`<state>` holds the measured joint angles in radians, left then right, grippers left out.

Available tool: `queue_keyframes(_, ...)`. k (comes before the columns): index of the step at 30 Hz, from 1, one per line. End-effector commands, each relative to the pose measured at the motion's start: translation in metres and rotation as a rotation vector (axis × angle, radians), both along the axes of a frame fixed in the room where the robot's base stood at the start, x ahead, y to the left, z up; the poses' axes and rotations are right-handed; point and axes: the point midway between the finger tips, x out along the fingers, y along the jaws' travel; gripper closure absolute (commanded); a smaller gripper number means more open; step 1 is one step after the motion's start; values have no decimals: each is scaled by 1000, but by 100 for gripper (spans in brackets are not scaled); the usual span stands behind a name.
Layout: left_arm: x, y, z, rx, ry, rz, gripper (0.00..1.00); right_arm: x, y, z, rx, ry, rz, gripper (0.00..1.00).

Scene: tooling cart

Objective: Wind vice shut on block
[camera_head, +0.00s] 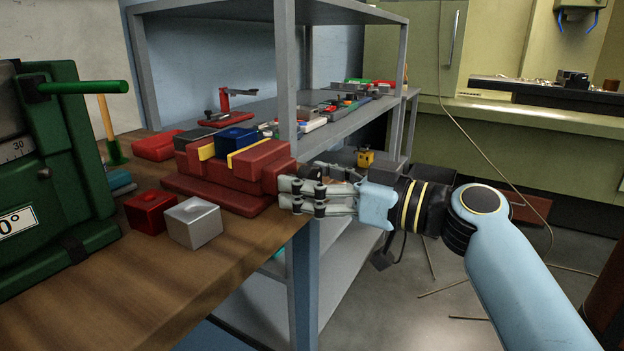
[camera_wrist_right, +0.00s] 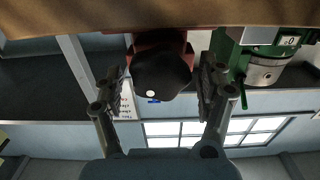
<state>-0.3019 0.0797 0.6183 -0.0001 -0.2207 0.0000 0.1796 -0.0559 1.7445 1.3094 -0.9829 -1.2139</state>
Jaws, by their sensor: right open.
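The red vice (camera_head: 225,180) sits on the wooden bench top, with yellow jaw faces (camera_head: 206,152). A blue block (camera_head: 236,139) stands between the jaws; whether both faces touch it I cannot tell. My right gripper (camera_head: 288,194) is at the vice's right end, with its fingers pointing left at it. In the right wrist view, a dark round knob (camera_wrist_right: 160,78) with a white dot sits between the two spread fingers (camera_wrist_right: 165,90), apart from both, in front of the red vice body (camera_wrist_right: 160,37). The knob is hidden in the head view. My left gripper is out of view.
A red cube (camera_head: 151,212) and a silver cube (camera_head: 194,222) stand in front of the vice. A green machine (camera_head: 50,190) fills the left side. A grey shelf post (camera_head: 286,75) rises close behind the right gripper. Open floor lies at the right.

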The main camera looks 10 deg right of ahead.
Motion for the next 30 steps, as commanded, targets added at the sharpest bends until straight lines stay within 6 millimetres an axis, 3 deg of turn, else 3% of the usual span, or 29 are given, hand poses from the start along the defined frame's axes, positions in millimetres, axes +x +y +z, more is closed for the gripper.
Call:
queue_keyframes(2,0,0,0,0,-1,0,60,0,0,0,0,0,0,27)
queue_keyframes(15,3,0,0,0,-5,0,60,0,0,0,0,0,-1,83)
queue_keyframes(30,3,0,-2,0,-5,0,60,1,-1,0,98,135,0,83)
